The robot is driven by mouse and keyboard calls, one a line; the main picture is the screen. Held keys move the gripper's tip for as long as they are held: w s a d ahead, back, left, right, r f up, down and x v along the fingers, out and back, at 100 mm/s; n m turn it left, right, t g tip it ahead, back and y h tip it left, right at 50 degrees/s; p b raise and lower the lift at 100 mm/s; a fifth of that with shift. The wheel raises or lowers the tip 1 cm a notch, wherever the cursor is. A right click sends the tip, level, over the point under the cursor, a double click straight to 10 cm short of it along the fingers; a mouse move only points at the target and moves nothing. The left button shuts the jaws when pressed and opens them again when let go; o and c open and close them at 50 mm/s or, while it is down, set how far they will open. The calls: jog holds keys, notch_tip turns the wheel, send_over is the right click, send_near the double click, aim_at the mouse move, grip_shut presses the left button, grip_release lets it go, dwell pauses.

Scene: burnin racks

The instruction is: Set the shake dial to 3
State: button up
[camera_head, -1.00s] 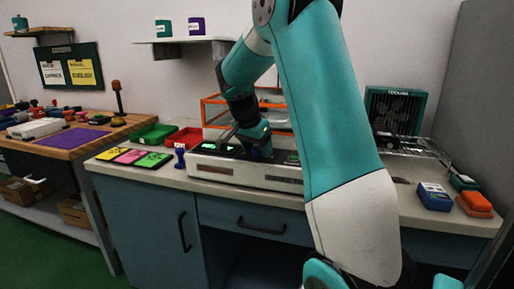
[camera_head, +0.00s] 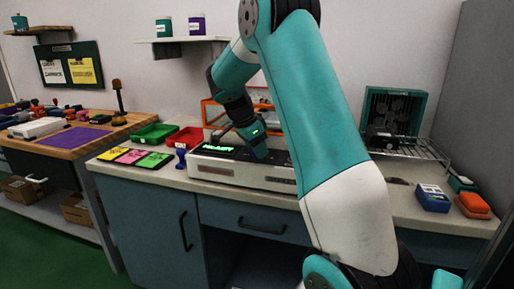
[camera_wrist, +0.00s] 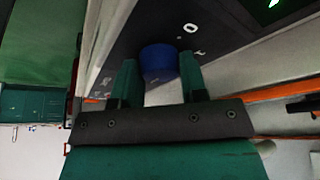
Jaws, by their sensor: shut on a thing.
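The long white and black device (camera_head: 240,170) stands on the bench, with a lit green display (camera_head: 218,148) at the left of its top. In the wrist view a blue round dial (camera_wrist: 159,62) sits on the device's dark panel (camera_wrist: 120,45), between my gripper's two green fingers (camera_wrist: 158,88). My gripper (camera_head: 258,152) reaches down to the panel and is shut on this dial. A white mark (camera_wrist: 190,28) shows on the panel beside the dial. The dial's pointer and its setting cannot be made out, and the display text is too small to read.
An orange-framed clear box (camera_head: 212,112) stands behind the device. Green (camera_head: 154,133) and red (camera_head: 187,138) trays and a blue upright object (camera_head: 181,158) are to its left. A wire rack (camera_head: 425,150) and blue (camera_head: 433,198) and orange (camera_head: 473,204) boxes are to the right.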

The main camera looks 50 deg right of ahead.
jog(key=o, duration=0.9)
jog(key=p+v, duration=0.5)
jog(key=v, duration=1.2)
jog(key=shift+a+r, duration=0.2)
